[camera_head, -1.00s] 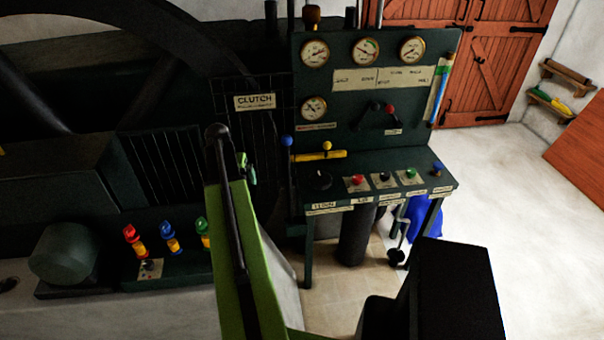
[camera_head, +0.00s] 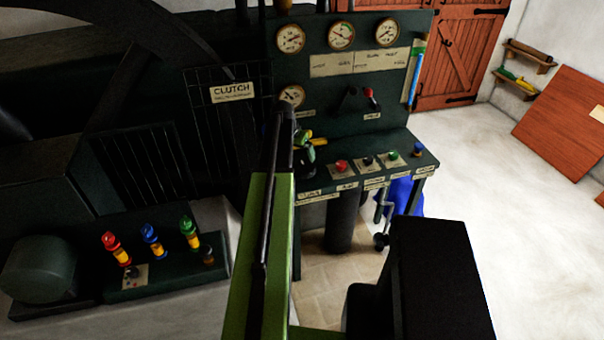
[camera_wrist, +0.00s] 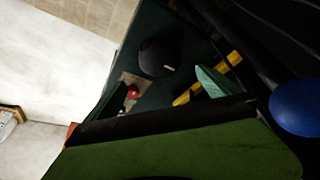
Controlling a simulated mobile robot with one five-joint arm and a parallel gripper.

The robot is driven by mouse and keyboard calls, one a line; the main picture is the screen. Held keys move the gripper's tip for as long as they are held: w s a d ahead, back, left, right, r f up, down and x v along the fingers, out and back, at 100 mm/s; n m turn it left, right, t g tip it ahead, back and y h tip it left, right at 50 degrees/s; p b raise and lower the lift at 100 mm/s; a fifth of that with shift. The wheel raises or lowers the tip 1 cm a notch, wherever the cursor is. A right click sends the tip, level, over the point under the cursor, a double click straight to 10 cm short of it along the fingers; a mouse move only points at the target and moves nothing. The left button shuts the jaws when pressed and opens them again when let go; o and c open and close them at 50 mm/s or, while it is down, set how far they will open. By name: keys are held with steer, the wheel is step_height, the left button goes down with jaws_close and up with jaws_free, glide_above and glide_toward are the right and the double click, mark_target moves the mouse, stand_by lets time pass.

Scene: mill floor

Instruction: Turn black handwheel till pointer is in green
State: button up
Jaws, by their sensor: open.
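The black handwheel (camera_head: 307,172) lies on the left of the console desk, mostly hidden behind my gripper in the head view. In the wrist view it is a dark round wheel (camera_wrist: 158,57) beyond the fingers. My gripper (camera_head: 306,150) is open and appears close to the wheel; I cannot tell whether it touches. One green fingertip (camera_wrist: 212,82) shows beside a yellow bar. The upper middle gauge (camera_head: 341,35) has a coloured band with some green; its pointer is too small to read surely. The lower left gauge (camera_head: 291,96) is partly covered by my arm.
Right of the wheel are red (camera_head: 342,165), black, green and blue knobs on the desk (camera_head: 428,160). A yellow bar (camera_head: 319,141) and a blue ball (camera_wrist: 297,107) are close to my gripper. The floor at right is clear.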

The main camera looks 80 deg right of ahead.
mark_target(303, 166)
steer(key=b+x, duration=1)
steer(key=x, duration=0.2)
steer(key=shift+d+f, duration=0.1)
steer(key=shift+f, duration=0.2)
steer(key=shift+r, duration=0.1)
steer(key=c, duration=1.1)
